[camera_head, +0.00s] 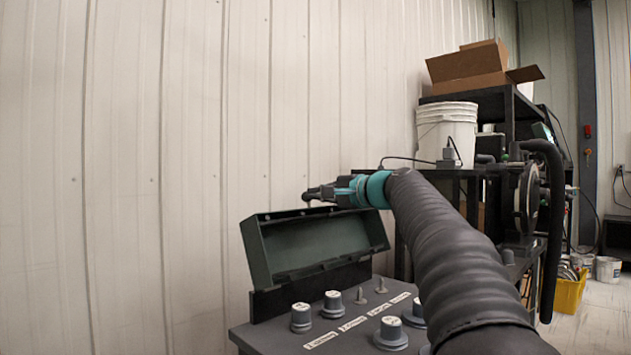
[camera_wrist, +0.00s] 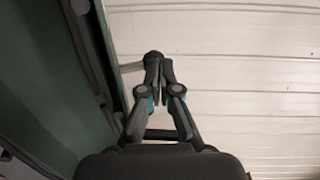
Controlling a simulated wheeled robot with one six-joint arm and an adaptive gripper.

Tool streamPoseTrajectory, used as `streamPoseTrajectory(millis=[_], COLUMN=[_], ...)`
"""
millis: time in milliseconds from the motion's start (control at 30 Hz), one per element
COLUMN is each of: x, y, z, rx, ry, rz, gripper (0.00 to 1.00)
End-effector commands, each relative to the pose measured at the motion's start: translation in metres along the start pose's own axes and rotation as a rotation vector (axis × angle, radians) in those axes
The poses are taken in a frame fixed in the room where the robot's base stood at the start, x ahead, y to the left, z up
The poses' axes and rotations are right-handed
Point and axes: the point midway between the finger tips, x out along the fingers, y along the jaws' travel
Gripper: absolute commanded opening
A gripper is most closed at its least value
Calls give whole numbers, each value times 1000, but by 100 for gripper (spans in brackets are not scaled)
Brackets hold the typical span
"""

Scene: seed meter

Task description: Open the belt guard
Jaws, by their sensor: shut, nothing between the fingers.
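The belt guard (camera_head: 315,240), a dark green box-shaped cover, stands raised at the back of a grey panel, with its hollow side facing the head camera. My gripper (camera_head: 308,196) is at its top edge, shut and empty. In the wrist view the guard (camera_wrist: 45,75) fills the left side, and my gripper (camera_wrist: 158,62) has its fingertips together just right of it. A short grey bar (camera_wrist: 131,67) reaches from the guard's edge toward the fingertips. I cannot tell whether they touch.
The grey panel (camera_head: 265,338) carries several knobs, such as a white-topped one (camera_head: 301,317), and small levers in front of the guard. A ribbed white wall (camera_head: 130,170) stands close behind. A shelf with a white bucket (camera_head: 446,132) and a cardboard box (camera_head: 470,66) is at right.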

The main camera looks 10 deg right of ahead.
Motion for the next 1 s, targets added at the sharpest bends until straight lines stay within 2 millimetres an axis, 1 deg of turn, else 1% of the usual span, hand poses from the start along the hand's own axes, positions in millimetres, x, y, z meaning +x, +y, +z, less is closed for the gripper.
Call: streamPoseTrajectory(millis=[33,200,467,600,767,867,1000], x=[6,11,12,9,-4,-19,-49], y=[1,3,3,2,-4,-10,-16], z=[1,3,4,4,4,3,3], rx=[1,-1,-1,-1,-2,-3,-3], ry=[0,1,-2,-2,-4,-7,-6], rz=[0,-1,-1,-2,-2,-2,-3], gripper=[0,0,0,0,0,0,0])
